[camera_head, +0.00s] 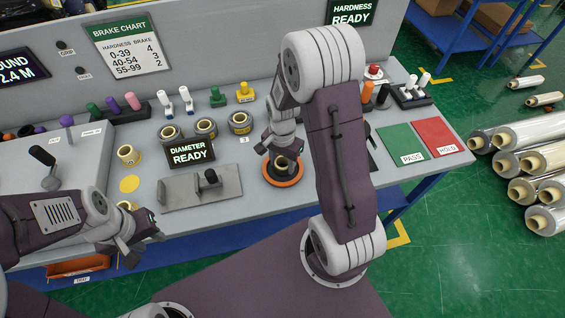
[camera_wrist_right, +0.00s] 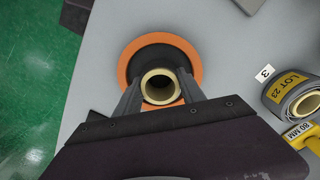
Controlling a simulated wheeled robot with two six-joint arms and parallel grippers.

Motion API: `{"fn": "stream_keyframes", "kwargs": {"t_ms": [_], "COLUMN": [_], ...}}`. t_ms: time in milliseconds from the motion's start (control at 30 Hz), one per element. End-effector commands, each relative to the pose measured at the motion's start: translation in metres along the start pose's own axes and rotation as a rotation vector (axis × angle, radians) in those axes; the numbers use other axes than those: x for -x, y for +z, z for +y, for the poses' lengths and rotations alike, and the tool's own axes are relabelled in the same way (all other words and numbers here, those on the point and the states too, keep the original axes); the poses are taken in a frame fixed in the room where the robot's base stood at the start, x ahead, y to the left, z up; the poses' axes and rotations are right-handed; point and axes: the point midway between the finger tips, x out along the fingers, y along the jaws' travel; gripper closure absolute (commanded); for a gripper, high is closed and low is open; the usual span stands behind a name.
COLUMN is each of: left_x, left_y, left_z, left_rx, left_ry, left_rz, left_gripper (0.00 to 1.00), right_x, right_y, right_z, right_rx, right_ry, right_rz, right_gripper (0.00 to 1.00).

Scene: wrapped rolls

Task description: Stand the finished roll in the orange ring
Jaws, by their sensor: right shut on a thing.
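The orange ring (camera_head: 297,180) lies on the grey bench, around a black centre; it also shows in the right wrist view (camera_wrist_right: 193,62). My right gripper (camera_head: 280,157) is shut on a small roll with a cream core (camera_wrist_right: 147,80), held upright over the middle of the ring. The fingers (camera_wrist_right: 160,92) sit on either side of the roll. Its lower end is hidden, so I cannot tell whether it touches the base. My left gripper (camera_head: 147,248) is apart from the ring, near the bench's front edge, its fingers spread and empty.
The diameter gauge (camera_head: 200,193) is left of the ring. Green PASS (camera_head: 400,143) and red HOLD (camera_head: 436,137) mats lie to the right. Large rolls (camera_head: 535,160) are on the floor.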

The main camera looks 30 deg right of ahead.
Motion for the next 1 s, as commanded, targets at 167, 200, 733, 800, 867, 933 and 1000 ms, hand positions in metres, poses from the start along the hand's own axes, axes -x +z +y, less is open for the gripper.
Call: {"fn": "stream_keyframes", "kwargs": {"t_ms": [167,200,733,800,867,933,1000], "left_x": [0.000,0.000,-0.001,0.003,0.003,0.006,0.009], "left_y": [0.000,0.000,0.000,0.000,0.000,-0.001,-0.001], "left_z": [0.000,0.000,0.000,0.000,0.000,0.000,0.000], "left_rx": [0.000,0.000,0.000,0.000,0.000,0.000,0.000], "left_ry": [0.000,0.000,0.000,0.000,0.000,0.000,0.000], "left_rz": [0.000,0.000,0.000,0.000,0.000,0.000,0.000], "left_gripper": [0.64,0.64,0.64,0.64,0.64,0.64,0.64], "right_x": [0.000,0.000,-0.002,0.004,0.013,0.031,0.051], "right_y": [0.000,0.000,0.000,0.000,-0.001,-0.001,-0.001], "right_z": [0.000,0.000,0.000,-0.001,-0.001,-0.002,-0.002], "right_rx": [0.000,0.000,0.000,0.000,0.000,0.000,0.000], "right_ry": [-0.001,-0.001,-0.001,-0.002,-0.003,-0.006,-0.007], "right_rz": [0.001,0.001,0.001,0.002,0.003,0.005,0.006], "right_gripper": [0.94,0.94,0.32,0.32,0.32,0.32,0.32]}}
